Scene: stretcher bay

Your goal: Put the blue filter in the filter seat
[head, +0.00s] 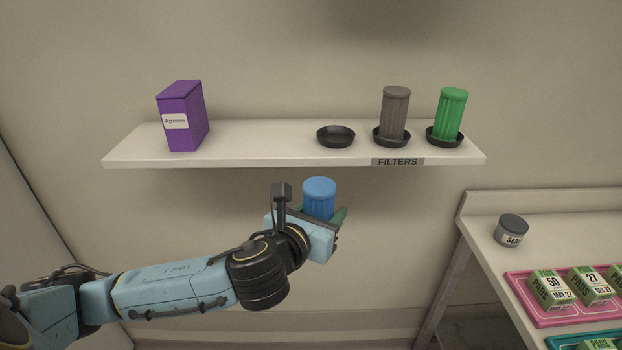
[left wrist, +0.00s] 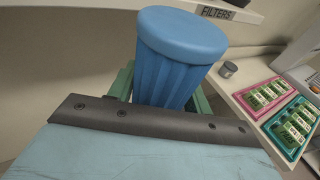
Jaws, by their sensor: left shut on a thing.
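The blue filter (head: 319,196) is a ribbed cylinder with a flat cap, held upright below the shelf's front edge. It also fills the middle of the left wrist view (left wrist: 180,50). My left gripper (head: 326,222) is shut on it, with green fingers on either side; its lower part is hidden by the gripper. An empty round black filter seat (head: 336,137) sits on the shelf, above and a little right of the blue filter. My right gripper is in neither view.
The white shelf (head: 250,150) also carries a purple Aprons box (head: 182,115), a grey filter (head: 395,112) and a green filter (head: 451,114), both in black seats. A counter at right holds a grey tin (head: 511,231) and a pink tray (head: 541,315) of boxes.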

